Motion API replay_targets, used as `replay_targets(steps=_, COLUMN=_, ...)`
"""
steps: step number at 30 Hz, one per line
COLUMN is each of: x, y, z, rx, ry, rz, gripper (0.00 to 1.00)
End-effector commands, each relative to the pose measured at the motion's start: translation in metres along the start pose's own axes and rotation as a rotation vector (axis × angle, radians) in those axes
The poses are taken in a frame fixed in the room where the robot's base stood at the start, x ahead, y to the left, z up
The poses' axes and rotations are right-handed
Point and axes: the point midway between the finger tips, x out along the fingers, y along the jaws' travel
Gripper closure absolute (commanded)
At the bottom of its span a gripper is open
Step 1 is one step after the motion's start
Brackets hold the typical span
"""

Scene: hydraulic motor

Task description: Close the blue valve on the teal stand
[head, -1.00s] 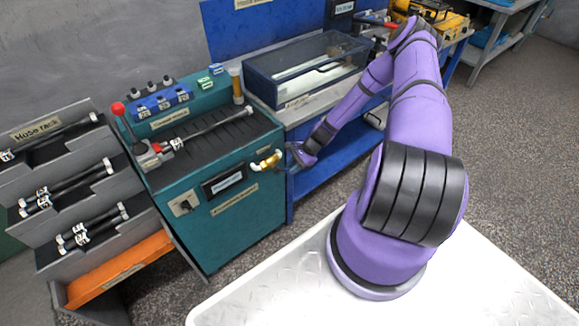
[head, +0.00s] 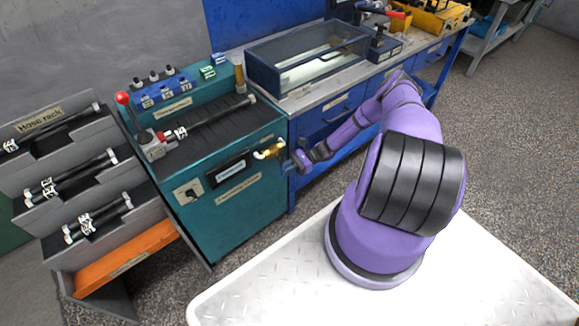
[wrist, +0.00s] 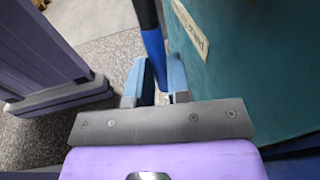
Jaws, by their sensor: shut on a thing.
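The teal stand (head: 230,215) is left of my arm in the head view. A brass valve fitting (head: 269,151) sticks out of its right front. My gripper (head: 295,163) is just right of this fitting, at the stand's right edge; its fingers are small there. In the wrist view, my gripper's two pale blue fingers (wrist: 158,82) are closed around a slim bar, black above and blue below, which I take as the blue valve handle (wrist: 153,48). The stand's teal face (wrist: 245,75) fills the right side of the wrist view. The handle's joint with the valve is hidden.
A blue workbench (head: 325,119) with a glass-topped case (head: 312,62) stands right of the stand, close behind my gripper. A grey hose rack (head: 60,150) is at the left. Speckled floor (head: 490,140) is clear on the right.

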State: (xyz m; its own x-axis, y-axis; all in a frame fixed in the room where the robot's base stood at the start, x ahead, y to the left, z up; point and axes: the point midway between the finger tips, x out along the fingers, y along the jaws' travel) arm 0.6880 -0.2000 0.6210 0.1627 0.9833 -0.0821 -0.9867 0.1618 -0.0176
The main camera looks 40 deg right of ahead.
Motion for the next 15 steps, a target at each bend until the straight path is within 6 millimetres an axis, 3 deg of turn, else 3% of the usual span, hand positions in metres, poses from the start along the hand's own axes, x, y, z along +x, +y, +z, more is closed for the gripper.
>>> replay_targets(steps=15, x=0.0099, y=0.0018, z=-0.0015, rx=0.021, ry=-0.099, rz=0.001, gripper=1.0)
